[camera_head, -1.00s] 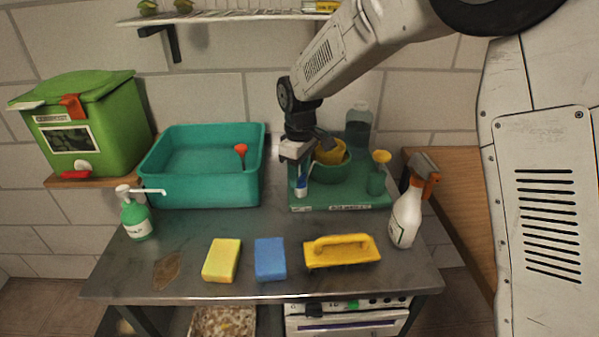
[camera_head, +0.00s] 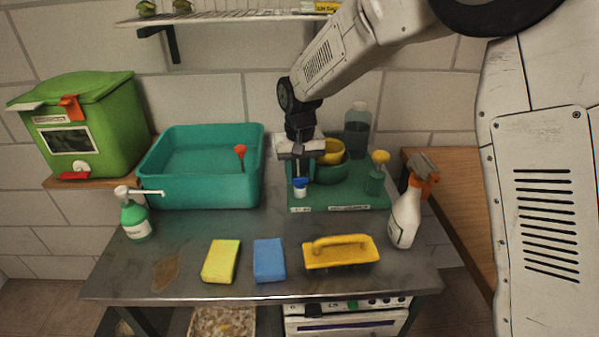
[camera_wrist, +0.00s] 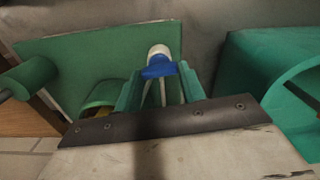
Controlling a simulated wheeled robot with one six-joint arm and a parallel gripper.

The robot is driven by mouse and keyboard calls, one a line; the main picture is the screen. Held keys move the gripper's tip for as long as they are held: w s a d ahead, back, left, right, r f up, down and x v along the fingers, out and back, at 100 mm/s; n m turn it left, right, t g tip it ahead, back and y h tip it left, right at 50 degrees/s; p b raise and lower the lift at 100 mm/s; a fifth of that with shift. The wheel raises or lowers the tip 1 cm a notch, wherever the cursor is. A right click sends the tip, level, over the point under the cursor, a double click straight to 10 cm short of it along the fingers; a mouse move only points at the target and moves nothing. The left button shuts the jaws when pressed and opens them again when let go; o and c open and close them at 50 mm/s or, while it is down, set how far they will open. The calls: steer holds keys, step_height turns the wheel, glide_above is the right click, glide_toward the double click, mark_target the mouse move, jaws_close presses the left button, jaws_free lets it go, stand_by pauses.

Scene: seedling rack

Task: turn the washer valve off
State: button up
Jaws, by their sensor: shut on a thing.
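My gripper (camera_head: 303,182) points down over the left part of a green tray (camera_head: 345,199). It is shut on a small blue-and-white piece (camera_head: 300,187), with the green fingers on either side of it. In the wrist view the piece (camera_wrist: 160,62) shows a blue band and a rounded white end beyond the fingertips. Its lower end is over the tray near the front left; I cannot tell whether it touches. No part is clearly marked as the washer valve, and I cannot tell whether this piece is it.
A teal basin (camera_head: 200,190) stands left of the tray. A spray bottle (camera_head: 405,215) stands to the right. A yellow sponge (camera_head: 221,261), a blue sponge (camera_head: 269,260) and a yellow-handled brush (camera_head: 340,251) lie in front. A white appliance (camera_head: 345,324) shows below the table.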

steer(key=shift+m, duration=0.7)
steer(key=o, duration=1)
steer(key=shift+r, duration=0.1)
step_height(320, 180, up, 8)
steer(key=shift+f, duration=0.15)
